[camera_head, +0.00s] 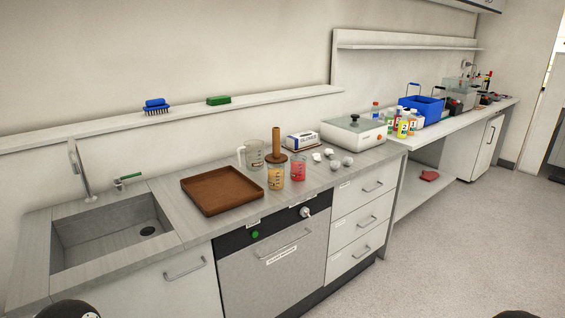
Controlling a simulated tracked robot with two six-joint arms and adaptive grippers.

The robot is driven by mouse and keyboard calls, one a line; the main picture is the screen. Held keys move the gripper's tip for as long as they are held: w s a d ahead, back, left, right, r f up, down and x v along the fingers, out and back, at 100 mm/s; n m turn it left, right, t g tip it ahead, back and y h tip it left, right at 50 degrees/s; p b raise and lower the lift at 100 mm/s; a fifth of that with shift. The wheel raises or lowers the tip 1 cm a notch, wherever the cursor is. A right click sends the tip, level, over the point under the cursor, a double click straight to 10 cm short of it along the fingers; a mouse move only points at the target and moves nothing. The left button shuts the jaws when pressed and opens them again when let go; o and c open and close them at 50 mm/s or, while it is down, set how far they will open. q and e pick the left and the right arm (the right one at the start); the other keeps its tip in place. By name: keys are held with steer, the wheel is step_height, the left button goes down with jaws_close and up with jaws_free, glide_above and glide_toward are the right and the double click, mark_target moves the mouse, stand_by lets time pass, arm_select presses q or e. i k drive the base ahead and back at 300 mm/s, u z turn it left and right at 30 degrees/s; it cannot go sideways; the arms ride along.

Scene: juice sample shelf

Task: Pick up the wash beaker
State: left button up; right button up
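No label tells me which one is the wash beaker. Neither gripper is in view. Only dark rounded parts, likely of my arms, show at the bottom edge.
A brown tray (222,207) lies left of the beakers, beside the sink (112,232) with its tap (80,172). Right of the beakers are crumpled white pieces, a box (302,140) and a white device (353,133). Bottles and a blue crate (423,107) stand farther right.

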mark_target(275, 171)
steer(key=z, duration=0.45)
steer(key=k, duration=1)
steer(key=z, duration=0.9)
steer(key=i, duration=1.4)
steer(key=u, duration=0.6)
steer(key=i, duration=1.45)
steer(key=u, duration=0.9)
steer(key=i, duration=0.3)
steer(key=k, duration=0.8)
steer(key=u, duration=0.2)
